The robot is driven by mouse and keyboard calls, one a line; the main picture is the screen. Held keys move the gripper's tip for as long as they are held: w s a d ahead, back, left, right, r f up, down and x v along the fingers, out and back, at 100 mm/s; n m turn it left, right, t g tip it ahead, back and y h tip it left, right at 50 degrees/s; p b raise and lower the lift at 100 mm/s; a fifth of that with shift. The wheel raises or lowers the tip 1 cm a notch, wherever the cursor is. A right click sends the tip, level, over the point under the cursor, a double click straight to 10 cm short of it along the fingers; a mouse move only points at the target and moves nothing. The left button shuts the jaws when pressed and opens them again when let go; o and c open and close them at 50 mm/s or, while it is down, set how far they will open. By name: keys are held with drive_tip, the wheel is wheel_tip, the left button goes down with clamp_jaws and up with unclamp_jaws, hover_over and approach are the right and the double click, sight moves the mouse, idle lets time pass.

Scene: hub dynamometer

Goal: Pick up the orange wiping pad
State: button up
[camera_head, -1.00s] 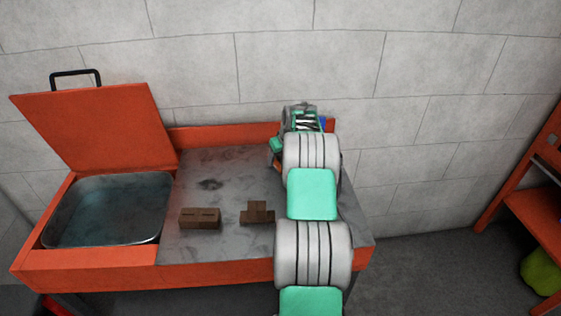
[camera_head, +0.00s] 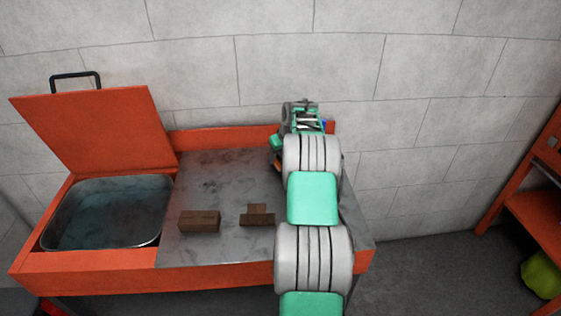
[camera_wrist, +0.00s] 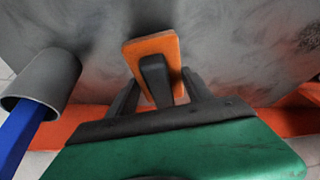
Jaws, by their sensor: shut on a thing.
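The orange wiping pad (camera_wrist: 153,48) shows in the wrist view as a flat orange block with a black handle (camera_wrist: 156,80) on it. My gripper (camera_wrist: 157,83) has its two dark fingers on either side of the handle and is shut on it. The grey metal bench top lies behind the pad; I cannot tell whether the pad still touches it. In the head view my arm covers most of the pad, and the fingers are hidden there.
A grey cup (camera_wrist: 42,82) with a blue-handled thing (camera_wrist: 22,132) stands left of the pad in the wrist view. Two brown blocks (camera_head: 200,221) (camera_head: 257,215) sit on the bench top (camera_head: 220,180). A metal basin (camera_head: 108,212) with a raised orange lid (camera_head: 97,128) is at left.

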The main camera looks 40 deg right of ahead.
drive_tip(key=s+r, duration=0.1)
drive_tip(key=r, duration=0.1)
drive_tip(key=s+a+r+b, duration=0.1)
drive_tip(key=r, duration=0.1)
drive_tip(key=s+a+r+b, duration=0.1)
drive_tip(key=r, duration=0.1)
drive_tip(key=shift+s+a+r, duration=0.25)
drive_tip(key=shift+s, duration=0.15)
drive_tip(key=s+a+r+b, duration=0.2)
drive_tip(key=s+a+r, duration=0.2)
drive_tip(key=s, duration=0.4)
drive_tip(key=shift+a+r, duration=0.25)
drive_tip(key=shift+a, duration=0.5)
